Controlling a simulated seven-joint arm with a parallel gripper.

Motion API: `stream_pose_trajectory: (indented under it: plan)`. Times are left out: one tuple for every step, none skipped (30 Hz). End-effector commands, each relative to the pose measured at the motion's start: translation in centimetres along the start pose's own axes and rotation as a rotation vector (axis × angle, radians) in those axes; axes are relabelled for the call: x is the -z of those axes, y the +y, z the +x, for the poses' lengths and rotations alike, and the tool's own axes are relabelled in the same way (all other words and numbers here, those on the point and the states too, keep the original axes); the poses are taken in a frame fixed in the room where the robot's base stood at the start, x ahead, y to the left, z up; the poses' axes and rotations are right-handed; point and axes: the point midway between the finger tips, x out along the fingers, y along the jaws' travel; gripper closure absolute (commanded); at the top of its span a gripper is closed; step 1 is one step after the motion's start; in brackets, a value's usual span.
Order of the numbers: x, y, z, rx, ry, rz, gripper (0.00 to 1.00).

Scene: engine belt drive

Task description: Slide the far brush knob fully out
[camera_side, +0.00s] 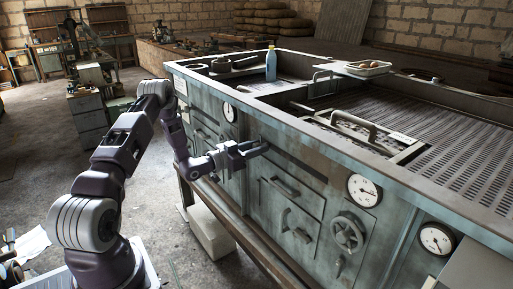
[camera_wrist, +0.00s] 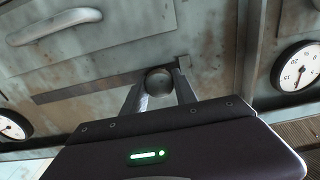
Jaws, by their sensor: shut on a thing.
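The brush knob (camera_wrist: 158,81) is a round grey knob in the wrist view, on a dark straight slot strip (camera_wrist: 75,91) in the weathered metal front panel. It stands near the strip's right end there. My gripper (camera_wrist: 160,76) has one finger on each side of the knob and is shut on it. In the side view my gripper (camera_side: 257,148) is at the upper front of the blue-grey machine (camera_side: 330,150), and the knob is hidden by the fingers. Whether this is the far knob of several cannot be told.
Gauges (camera_side: 363,190) (camera_wrist: 297,67), a drawer handle (camera_side: 285,187) and a handwheel (camera_side: 347,233) stand out from the front. A pale handle (camera_wrist: 55,27) shows in the wrist view. A blue bottle (camera_side: 271,63) and a tray (camera_side: 361,68) stand on top.

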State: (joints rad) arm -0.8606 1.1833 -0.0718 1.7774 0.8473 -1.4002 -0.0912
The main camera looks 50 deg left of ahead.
Motion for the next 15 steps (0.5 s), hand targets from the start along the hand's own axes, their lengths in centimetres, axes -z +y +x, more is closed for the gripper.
stream_pose_trajectory:
  plan:
    - [0.0,0.3,0.0,-0.001,-0.001,-0.001,1.0]
    - [0.0,0.6,0.0,-0.002,-0.001,-0.002,1.0]
    - [0.0,1.2,0.0,-0.003,0.0,-0.003,1.0]
    - [0.0,1.7,0.0,-0.004,0.0,-0.003,1.0]
    - [0.0,2.2,0.0,-0.003,0.0,-0.004,1.0]
    - [0.0,3.0,0.0,-0.004,-0.002,-0.004,1.0]
    - [-0.1,3.8,0.0,-0.004,-0.002,-0.004,1.0]
    - [0.0,4.6,0.0,-0.005,-0.001,-0.005,1.0]
    - [-0.1,5.7,0.0,-0.005,-0.002,-0.006,1.0]
    - [-0.1,6.6,-0.1,-0.006,-0.002,-0.006,1.0]
    - [-0.1,7.6,-0.1,-0.006,-0.004,-0.006,1.0]
    - [-0.1,8.9,-0.1,-0.006,-0.003,-0.006,1.0]
    - [-0.1,9.8,-0.1,-0.007,-0.004,-0.005,1.0]
    - [-0.1,10.7,-0.1,-0.006,-0.003,-0.006,1.0]
    - [-0.1,12.0,-0.1,-0.007,-0.003,-0.006,1.0]
